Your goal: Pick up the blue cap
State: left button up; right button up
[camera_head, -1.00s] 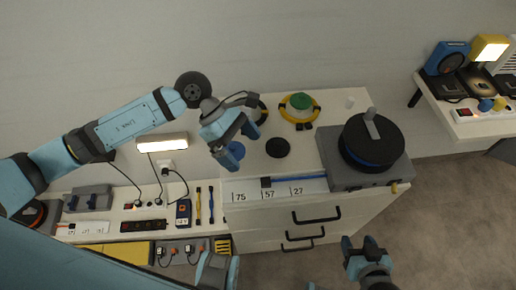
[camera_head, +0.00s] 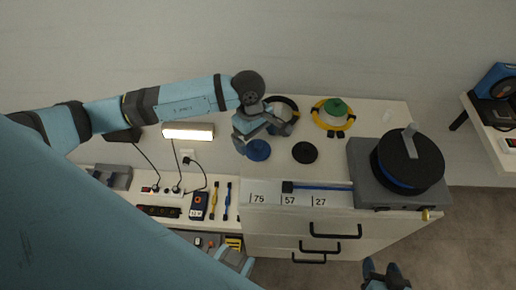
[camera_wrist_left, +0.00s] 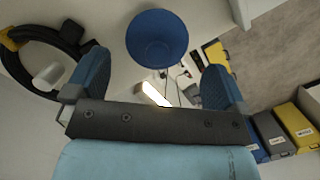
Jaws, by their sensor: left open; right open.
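The blue cap (camera_head: 258,150) is a round blue disc lying on the white cabinet top, left of a black disc. It also shows in the left wrist view (camera_wrist_left: 157,38), at top centre just beyond the fingertips. My left gripper (camera_head: 263,137) is over the cabinet top beside the cap; its blue fingers (camera_wrist_left: 155,78) are spread with nothing between them touching. The cap is apart from both fingers in the wrist view. My right gripper (camera_head: 383,268) is open and empty at the bottom edge of the head view, in front of the cabinet.
A black disc (camera_head: 305,153), a green-topped item in a yellow ring (camera_head: 350,122) and a black ring (camera_head: 296,106) are near my left gripper. A grey box with a black reel (camera_head: 375,195) stands at the right. A lower bench with tools (camera_head: 160,185) is at the left.

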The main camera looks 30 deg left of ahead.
aim_at(257, 143)
pick_arm(q)
jog(key=f, duration=0.5)
jog(key=shift+d, duration=0.3)
jog(key=c, duration=0.9)
